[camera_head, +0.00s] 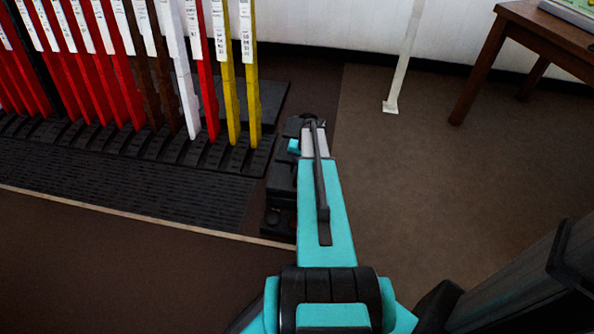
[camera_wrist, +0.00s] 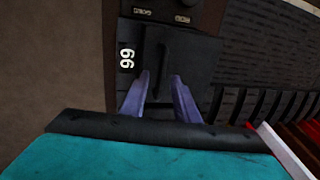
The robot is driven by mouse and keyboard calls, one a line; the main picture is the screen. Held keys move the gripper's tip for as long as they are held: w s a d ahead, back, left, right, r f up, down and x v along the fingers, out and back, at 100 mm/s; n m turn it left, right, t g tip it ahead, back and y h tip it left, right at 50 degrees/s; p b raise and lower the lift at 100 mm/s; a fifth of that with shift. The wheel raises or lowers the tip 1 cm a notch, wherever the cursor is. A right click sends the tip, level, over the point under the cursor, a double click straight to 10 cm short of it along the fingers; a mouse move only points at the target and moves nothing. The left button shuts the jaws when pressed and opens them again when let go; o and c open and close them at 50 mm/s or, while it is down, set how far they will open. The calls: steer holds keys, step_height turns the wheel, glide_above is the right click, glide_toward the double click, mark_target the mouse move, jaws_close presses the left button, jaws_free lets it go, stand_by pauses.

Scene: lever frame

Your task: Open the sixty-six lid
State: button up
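In the wrist view, a dark box with a flat lid (camera_wrist: 190,58) carries white sideways digits (camera_wrist: 126,58) that can read as 66 or 99. A black bar handle (camera_wrist: 164,58) stands on the lid. My gripper (camera_wrist: 162,88) has its two grey-purple fingers apart, with nothing visible between them. Its fingertips point at the near end of the handle; I cannot tell whether they touch the lid. In the head view, dark box parts (camera_head: 281,183) show left of my arm, which hides most of the box and the gripper fingers.
Several red, brown, white and yellow levers (camera_head: 230,90) rise from a black ribbed frame (camera_head: 120,150) at left. Two small plates (camera_wrist: 142,12) sit beyond the lid. A white post (camera_head: 402,65) and a wooden table (camera_head: 490,60) stand at back right. Brown floor (camera_head: 420,170) is clear between.

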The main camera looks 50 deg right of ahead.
jaws_close()
